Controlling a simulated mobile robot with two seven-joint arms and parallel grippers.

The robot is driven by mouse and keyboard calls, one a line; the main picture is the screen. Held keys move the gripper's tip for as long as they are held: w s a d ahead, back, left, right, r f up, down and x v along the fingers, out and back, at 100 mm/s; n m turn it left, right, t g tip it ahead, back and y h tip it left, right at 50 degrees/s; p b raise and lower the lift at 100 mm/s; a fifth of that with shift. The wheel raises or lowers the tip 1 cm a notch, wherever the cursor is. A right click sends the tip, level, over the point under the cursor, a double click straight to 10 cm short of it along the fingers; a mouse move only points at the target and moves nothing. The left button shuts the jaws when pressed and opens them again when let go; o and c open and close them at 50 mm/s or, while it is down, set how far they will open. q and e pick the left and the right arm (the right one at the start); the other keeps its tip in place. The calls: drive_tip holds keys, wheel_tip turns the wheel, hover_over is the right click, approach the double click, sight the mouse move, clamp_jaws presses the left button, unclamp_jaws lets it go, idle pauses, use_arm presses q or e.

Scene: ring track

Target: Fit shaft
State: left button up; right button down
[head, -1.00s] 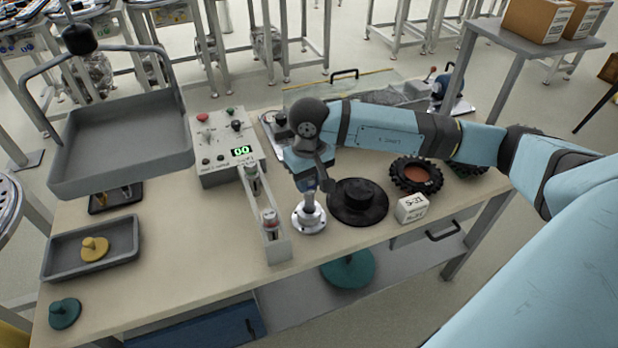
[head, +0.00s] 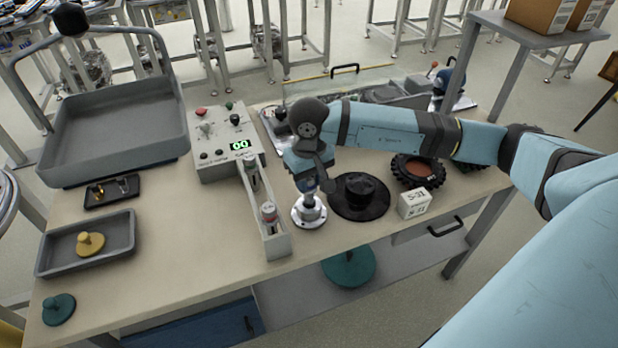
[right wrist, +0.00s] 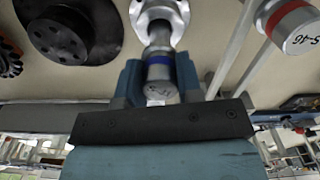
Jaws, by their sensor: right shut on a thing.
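My right gripper (head: 314,183) points down over the silver flanged hub (head: 309,216) near the front edge of the bench. In the right wrist view its fingers (right wrist: 160,82) are shut on a metal shaft (right wrist: 160,62) with a blue band. The shaft's far end meets the hub (right wrist: 157,14) and lines up with it. I cannot tell how deep it sits in the bore. In the head view the gripper mostly hides the shaft. My left gripper is not in view.
A narrow grey rack (head: 278,246) left of the hub holds a red-banded shaft (head: 268,212) and another. A black disc (head: 359,196) and a white box (head: 414,203) lie to the right. A control box (head: 222,140) stands behind. Grey trays (head: 128,262) are at left.

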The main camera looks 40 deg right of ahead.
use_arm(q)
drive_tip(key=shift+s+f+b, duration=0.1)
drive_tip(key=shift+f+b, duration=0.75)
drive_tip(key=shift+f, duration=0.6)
use_arm(e)
drive_tip(key=shift+f, duration=1.05)
drive_tip(key=c, duration=0.7)
unclamp_jaws()
drive_tip(key=shift+r, duration=0.25)
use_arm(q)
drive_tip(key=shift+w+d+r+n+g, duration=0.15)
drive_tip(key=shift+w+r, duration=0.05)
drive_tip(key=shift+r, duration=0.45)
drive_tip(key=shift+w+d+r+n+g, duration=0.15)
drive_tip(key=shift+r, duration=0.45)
use_arm(e)
wheel_tip(320, 180, up, 14)
drive_tip(key=shift+f, duration=0.15)
